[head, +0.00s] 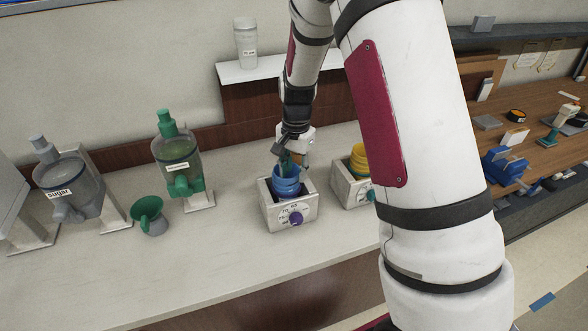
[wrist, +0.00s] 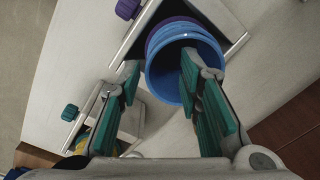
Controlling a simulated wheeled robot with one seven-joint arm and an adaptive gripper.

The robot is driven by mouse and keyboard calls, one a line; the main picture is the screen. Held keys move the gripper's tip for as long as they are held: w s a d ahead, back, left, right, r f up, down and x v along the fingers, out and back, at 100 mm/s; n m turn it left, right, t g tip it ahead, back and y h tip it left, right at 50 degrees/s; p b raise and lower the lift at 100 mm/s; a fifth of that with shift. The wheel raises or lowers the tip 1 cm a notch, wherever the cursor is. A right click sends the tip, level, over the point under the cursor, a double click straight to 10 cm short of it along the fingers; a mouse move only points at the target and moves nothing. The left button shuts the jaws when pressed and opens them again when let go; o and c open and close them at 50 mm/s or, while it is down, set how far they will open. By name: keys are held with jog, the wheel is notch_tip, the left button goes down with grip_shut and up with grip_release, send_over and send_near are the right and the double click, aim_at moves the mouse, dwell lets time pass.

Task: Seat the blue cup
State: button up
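The blue cup (head: 286,186) stands in a white square box with a purple knob (head: 292,214) on the counter. In the wrist view the blue cup (wrist: 160,75) shows its open mouth, with a purple band behind its rim; I cannot tell if that band is a separate piece. My gripper (head: 287,160) is at the cup's top. In the wrist view my gripper (wrist: 160,75) has its fingers apart, one reaching into the cup's mouth and the other outside its left side. A gap shows between the outer finger and the cup wall. How deep the cup sits is hidden.
A second white box (head: 347,190) with a yellow cup (head: 358,160) stands close to the right, partly behind my arm. A green-grey funnel-like cup (head: 149,215), a green dispenser (head: 178,160) and a sugar dispenser (head: 68,185) stand left. The counter front is clear.

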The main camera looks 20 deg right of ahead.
jog(key=o, duration=0.3)
jog(key=shift+o, duration=0.2)
jog(key=shift+r, duration=0.1)
notch_tip(320, 180, up, 8)
jog(key=p, duration=0.1)
dwell(0.4)
dwell(0.5)
jog(key=s+a+r+n+t, duration=0.3)
jog(key=s+r+n, duration=0.2)
jog(key=s+r, duration=0.75)
jog(key=s+a+r+n+t+b, duration=0.1)
jog(key=s+r+n, duration=0.1)
jog(key=s, duration=0.4)
jog(key=s+r+n+t+b, duration=0.1)
jog(key=s+r+n, duration=0.1)
jog(key=s+n, duration=0.2)
jog(key=s, duration=0.3)
jog(key=shift+s+a, duration=0.15)
jog(key=shift+a, duration=0.2)
